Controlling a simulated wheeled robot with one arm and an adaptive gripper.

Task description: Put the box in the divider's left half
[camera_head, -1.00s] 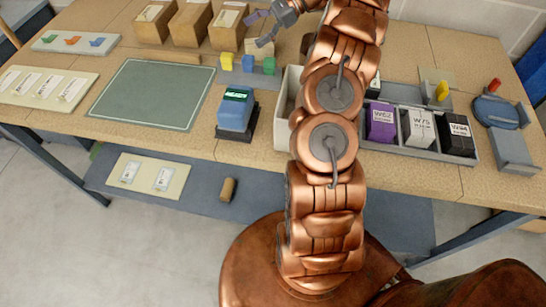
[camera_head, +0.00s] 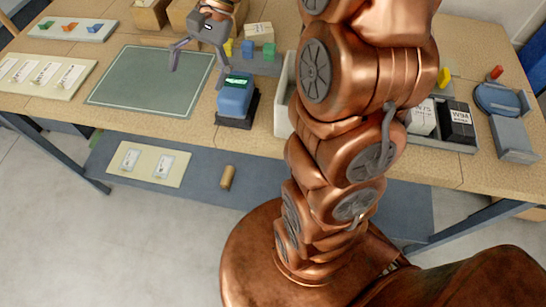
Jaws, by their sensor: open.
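My gripper (camera_head: 197,76) is open and empty, its fingers spread above the right part of the dark green mat (camera_head: 140,85). A small pale box (camera_head: 258,32) with a printed label stands at the back, right of my gripper and behind the small coloured blocks. A pale-walled container (camera_head: 283,105) stands in the middle of the table, mostly hidden behind my arm. I cannot tell whether it is the divider, and its inside is hardly visible. A grey compartment tray (camera_head: 462,146) on the right holds labelled boxes, W75 (camera_head: 422,119) and W94 (camera_head: 458,124); its left part is hidden.
A blue device (camera_head: 235,97) with a green display stands just right of the mat. Brown cartons (camera_head: 150,14) line the back. A blue round-topped device (camera_head: 500,100) is at the far right. The mat is bare.

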